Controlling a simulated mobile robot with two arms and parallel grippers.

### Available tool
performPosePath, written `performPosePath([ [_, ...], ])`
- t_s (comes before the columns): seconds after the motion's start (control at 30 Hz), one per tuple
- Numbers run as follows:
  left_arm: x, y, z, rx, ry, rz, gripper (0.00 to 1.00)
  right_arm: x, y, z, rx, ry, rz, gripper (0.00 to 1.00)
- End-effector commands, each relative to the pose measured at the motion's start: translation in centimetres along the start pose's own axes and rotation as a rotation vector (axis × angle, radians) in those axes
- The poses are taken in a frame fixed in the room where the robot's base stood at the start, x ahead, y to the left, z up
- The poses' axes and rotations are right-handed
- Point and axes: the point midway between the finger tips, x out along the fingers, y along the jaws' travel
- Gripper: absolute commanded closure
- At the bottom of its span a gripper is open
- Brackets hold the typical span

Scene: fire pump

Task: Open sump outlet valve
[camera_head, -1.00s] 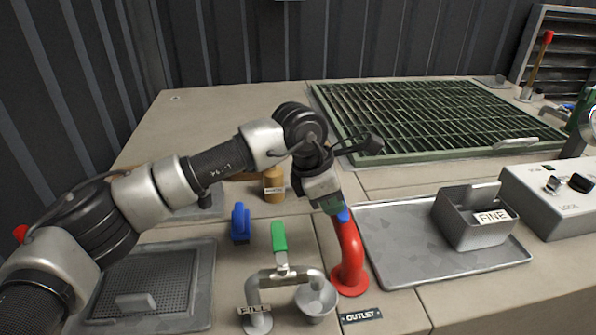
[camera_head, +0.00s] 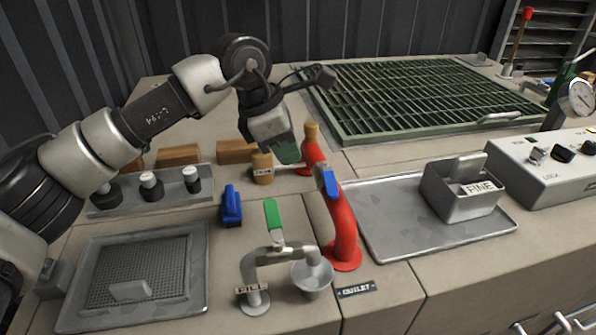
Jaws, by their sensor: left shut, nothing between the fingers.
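A red curved pipe (camera_head: 344,232) rises from the counter behind the OUTLET label (camera_head: 357,289). A blue lever handle (camera_head: 330,184) sits at its top on a metal valve body. My left gripper (camera_head: 288,153) is above and to the left of the blue handle, apart from it, shut and empty. Its green-tipped fingers point down, near another red piece (camera_head: 313,152) behind the pipe. My right gripper is not in view.
A grey FILL pipe (camera_head: 262,262) with a green handle (camera_head: 272,217) and funnel stands left of the outlet. A blue block (camera_head: 231,205), a grey tray (camera_head: 400,236) with a FINE box (camera_head: 462,195), and a green grate (camera_head: 420,100) surround it.

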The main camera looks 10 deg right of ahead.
Motion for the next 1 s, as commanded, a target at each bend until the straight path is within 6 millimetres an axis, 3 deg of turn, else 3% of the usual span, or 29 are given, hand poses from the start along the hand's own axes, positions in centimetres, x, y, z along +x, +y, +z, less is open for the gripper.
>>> performPosePath([
  [0.2,-2.4,0.1,-0.1,-0.002,0.001,0.0,1.0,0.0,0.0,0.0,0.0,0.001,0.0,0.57],
  [0.63,-3.0,0.1,0.1,-0.002,0.0,0.0,1.0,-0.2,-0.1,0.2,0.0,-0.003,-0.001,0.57],
  [1.0,-8.7,0.1,2.4,-0.002,0.0,0.0,1.0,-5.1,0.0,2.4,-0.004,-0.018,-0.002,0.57],
])
